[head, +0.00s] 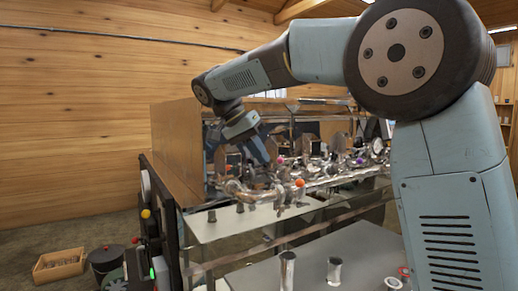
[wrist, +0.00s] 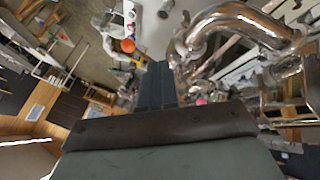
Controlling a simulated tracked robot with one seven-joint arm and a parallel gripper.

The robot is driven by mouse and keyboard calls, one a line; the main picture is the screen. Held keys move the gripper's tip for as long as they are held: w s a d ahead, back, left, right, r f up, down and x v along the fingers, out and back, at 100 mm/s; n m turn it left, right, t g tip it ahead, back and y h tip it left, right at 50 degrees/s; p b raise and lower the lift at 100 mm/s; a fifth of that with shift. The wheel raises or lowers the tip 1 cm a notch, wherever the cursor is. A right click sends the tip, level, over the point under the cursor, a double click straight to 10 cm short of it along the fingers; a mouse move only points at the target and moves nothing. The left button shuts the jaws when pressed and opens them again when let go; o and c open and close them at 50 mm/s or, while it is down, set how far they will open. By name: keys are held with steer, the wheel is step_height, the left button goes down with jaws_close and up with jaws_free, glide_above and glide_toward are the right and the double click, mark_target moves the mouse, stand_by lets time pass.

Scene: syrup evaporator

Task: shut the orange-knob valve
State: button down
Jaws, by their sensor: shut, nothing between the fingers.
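The orange knob (head: 300,183) sits on the shiny pipework near the front edge of the bench in the head view. It also shows in the wrist view as a round orange cap (wrist: 128,45), up and left of my fingertips. My gripper (wrist: 158,68) is shut and empty, its dark fingers side by side. In the head view my gripper (head: 262,158) hangs from the arm over the left part of the pipework, left of the orange knob and apart from it in the picture. The valve body under the knob is too small to read.
A pink knob (head: 280,160) and a purple knob (head: 360,160) stand on the same crowded pipework. Shiny curved pipes (wrist: 235,20) lie close right of my fingers. A wooden panel (head: 178,150) rises at the left. A crate (head: 58,265) is on the floor.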

mark_target(293, 178)
steer(key=d+f, duration=0.5)
steer(key=d, duration=0.1)
steer(key=shift+s+d+f, duration=0.15)
steer(key=shift+s+d, duration=0.15)
steer(key=shift+d, duration=0.1)
steer(key=shift+a, duration=0.15)
